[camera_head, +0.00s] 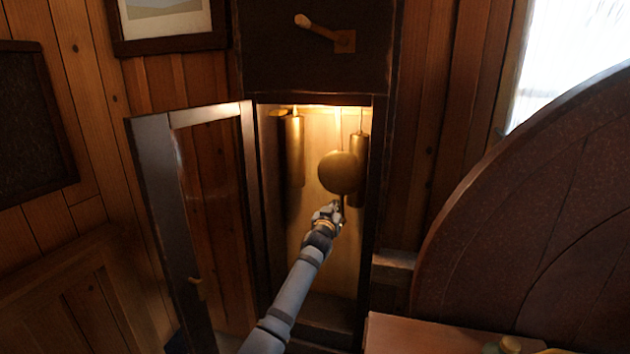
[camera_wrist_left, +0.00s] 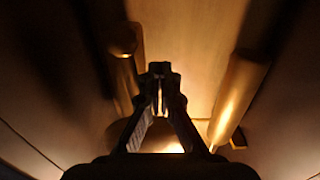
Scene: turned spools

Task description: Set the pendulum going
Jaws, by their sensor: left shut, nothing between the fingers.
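The pendulum's round brass bob (camera_head: 338,172) hangs inside the lit clock case, right of its middle, on a thin rod. My left gripper (camera_head: 340,205) reaches into the case and sits just below the bob. In the left wrist view its fingers (camera_wrist_left: 158,72) are shut with nothing between them. I cannot tell whether they touch the bob. My right gripper is not in view.
Brass cylinder weights hang at the left (camera_head: 294,150) and right (camera_head: 358,160) of the case, the right one partly behind the bob. The glazed case door (camera_head: 150,180) stands open to the left. A round dark tabletop (camera_head: 540,220) rises at the right.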

